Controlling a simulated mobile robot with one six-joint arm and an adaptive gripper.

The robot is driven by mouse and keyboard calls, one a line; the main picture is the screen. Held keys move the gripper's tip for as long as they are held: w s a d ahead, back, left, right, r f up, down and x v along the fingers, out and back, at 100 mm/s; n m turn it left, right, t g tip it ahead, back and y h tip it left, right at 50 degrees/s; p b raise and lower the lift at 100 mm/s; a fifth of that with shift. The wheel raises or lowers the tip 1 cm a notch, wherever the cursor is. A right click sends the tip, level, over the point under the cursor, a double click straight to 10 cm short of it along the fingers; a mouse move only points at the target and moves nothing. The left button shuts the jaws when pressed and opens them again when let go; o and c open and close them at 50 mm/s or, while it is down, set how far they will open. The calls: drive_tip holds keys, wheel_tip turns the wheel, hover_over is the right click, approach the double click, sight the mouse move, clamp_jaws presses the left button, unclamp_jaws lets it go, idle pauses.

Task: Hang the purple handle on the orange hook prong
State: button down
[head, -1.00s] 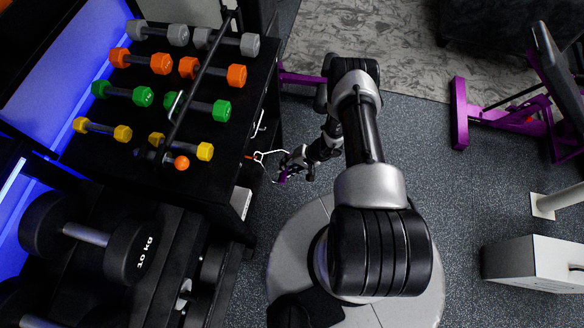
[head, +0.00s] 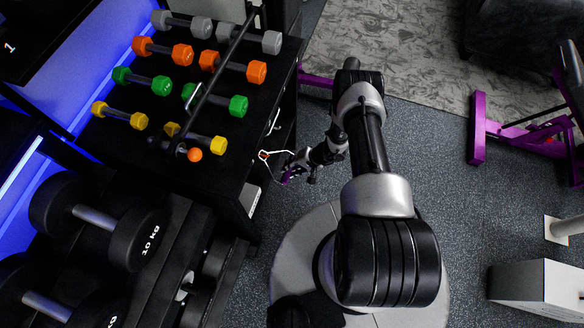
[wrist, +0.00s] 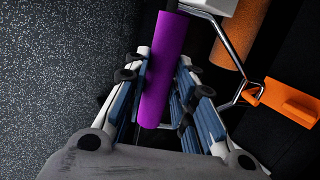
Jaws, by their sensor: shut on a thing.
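My gripper (wrist: 166,95) is shut on the purple handle (wrist: 166,70), a smooth cylinder running between its fingers in the wrist view. A bent metal wire frame extends from the handle to the right. The orange hook prong (wrist: 252,91) juts left from its orange bracket (wrist: 292,103). The wire's corner lies at the prong; I cannot tell whether it is over it or only beside it. In the head view my gripper (head: 295,168) and the handle (head: 285,178) are small, just right of the orange hook (head: 262,154) on the rack's side.
The black rack (head: 135,190) on the left holds several coloured dumbbells. An orange ball-like tip (head: 194,155) sits on a bar there. An orange cylinder (wrist: 250,32) is near the bracket. Grey floor (head: 420,150) is clear right of my arm.

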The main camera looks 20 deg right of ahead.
drive_tip(key=shift+w+a, duration=0.15)
drive_tip(key=shift+w+a, duration=0.4)
drive_tip(key=shift+a, duration=0.15)
idle(0.7)
drive_tip(key=c, duration=1.2)
unclamp_jaws()
drive_tip(key=shift+c, duration=0.2)
drive_tip(key=shift+o, duration=0.3)
drive_tip(key=o, duration=0.6)
